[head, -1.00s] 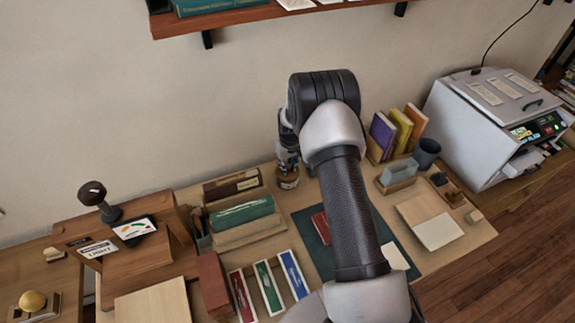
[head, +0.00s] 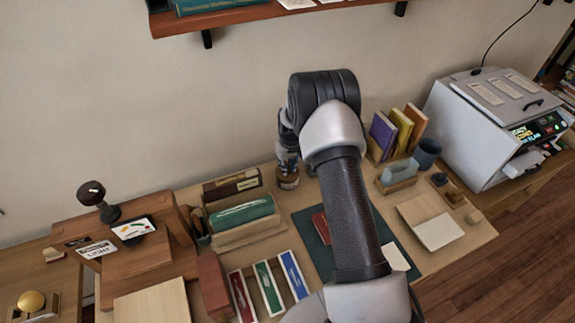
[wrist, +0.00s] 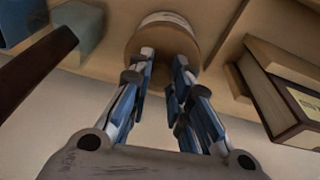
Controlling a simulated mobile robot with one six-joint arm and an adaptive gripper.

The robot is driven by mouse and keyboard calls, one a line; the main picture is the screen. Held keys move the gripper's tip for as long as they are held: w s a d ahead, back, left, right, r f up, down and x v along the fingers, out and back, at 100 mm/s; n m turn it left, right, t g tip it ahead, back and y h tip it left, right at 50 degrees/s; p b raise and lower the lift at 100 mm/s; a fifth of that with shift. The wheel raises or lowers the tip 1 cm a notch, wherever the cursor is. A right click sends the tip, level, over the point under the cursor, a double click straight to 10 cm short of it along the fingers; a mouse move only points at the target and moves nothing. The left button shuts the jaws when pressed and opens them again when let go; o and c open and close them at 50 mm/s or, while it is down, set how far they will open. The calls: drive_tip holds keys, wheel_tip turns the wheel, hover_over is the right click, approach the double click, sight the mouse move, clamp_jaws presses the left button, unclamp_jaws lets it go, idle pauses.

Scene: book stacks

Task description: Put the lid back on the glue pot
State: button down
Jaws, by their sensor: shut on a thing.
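The glue pot (head: 288,180) is a small brown jar with a pale label, standing at the back of the desk near the wall. My gripper (head: 287,164) points down directly over it, partly hidden behind my arm. In the wrist view, my gripper (wrist: 163,60) has its blue-and-grey fingers closed on the round brown lid (wrist: 160,40). The pot's pale label (wrist: 165,17) shows just beyond the lid's edge, so the lid is at or very near the pot's mouth. I cannot tell whether it is fully seated.
A dark green mat (head: 312,232) lies in front. A wooden shelf (head: 230,18) hangs on the wall above. A white machine (head: 485,130) stands far right.

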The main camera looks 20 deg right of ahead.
drive_tip(key=c, duration=1.4)
unclamp_jaws()
drive_tip(key=shift+o, duration=0.5)
drive_tip(key=o, duration=0.4)
drive_tip(key=shift+r+p, duration=1.75)
drive_tip(key=shift+r, duration=1.8)
drive_tip(key=shift+c, duration=0.3)
